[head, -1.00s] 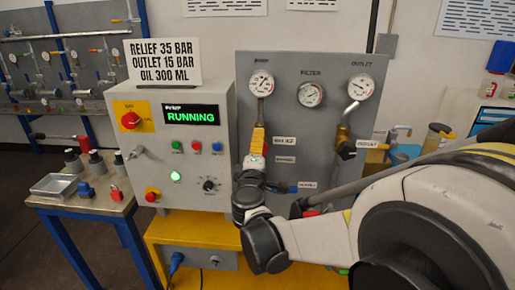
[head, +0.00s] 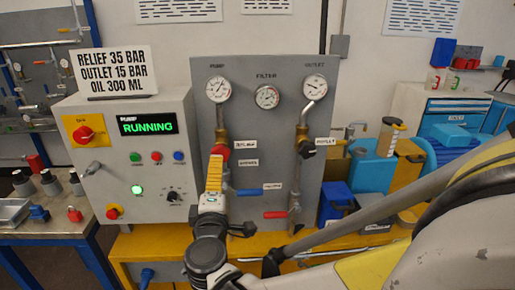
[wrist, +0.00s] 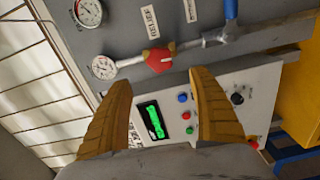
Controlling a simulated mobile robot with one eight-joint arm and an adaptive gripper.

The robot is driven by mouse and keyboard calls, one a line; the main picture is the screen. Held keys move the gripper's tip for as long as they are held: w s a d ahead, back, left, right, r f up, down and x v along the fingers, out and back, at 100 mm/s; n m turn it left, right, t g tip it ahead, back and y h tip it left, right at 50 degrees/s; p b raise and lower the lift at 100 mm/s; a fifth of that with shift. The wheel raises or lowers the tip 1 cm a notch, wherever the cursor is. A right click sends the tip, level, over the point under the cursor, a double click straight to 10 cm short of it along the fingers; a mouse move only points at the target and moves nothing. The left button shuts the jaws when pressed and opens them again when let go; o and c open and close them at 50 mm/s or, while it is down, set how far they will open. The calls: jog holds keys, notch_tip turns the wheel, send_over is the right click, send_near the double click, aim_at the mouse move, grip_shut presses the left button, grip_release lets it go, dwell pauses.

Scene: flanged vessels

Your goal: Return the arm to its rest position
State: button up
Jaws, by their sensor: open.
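My gripper (head: 216,152) is in front of the grey gauge panel (head: 263,195), close to the red relief knob (head: 223,151) on the pump pipe. In the wrist view, its two yellow-brown fingers (wrist: 157,78) are spread apart with nothing between them. The red knob (wrist: 158,60) lies beyond the fingertips there, and I cannot judge the exact gap. My arm reaches in from the lower right of the head view.
The control box (head: 136,165) shows RUNNING beside the panel. A workbench (head: 50,225) with small parts is at left. The outlet valve (head: 304,147), blue handle (head: 250,191) and red handle (head: 275,214) stick out from the panel. Blue containers (head: 336,200) stand at right.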

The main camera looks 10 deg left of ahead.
jog(key=d+f+m+g+h, duration=0.1)
jog(key=d+m+g+h, duration=0.7)
jog(key=d, duration=1.9)
jog(key=s+d+f+m+g+y, duration=0.1)
jog(key=s+d+f+m, duration=0.1)
jog(key=s, duration=0.4)
jog(key=s+d+f+m+y, duration=0.1)
jog(key=s+d+f+m, duration=0.1)
jog(key=s+d+m, duration=0.3)
jog(key=s+d+f+m+g+y, duration=0.1)
jog(key=s+d+f+m+y, duration=0.1)
jog(key=s+d+m, duration=0.2)
jog(key=s, duration=0.3)
jog(key=shift+s+d+f+m+g, duration=0.2)
jog(key=shift+s+f+m+g, duration=0.1)
jog(key=shift+s+m, duration=0.1)
jog(key=shift+w, duration=0.1)
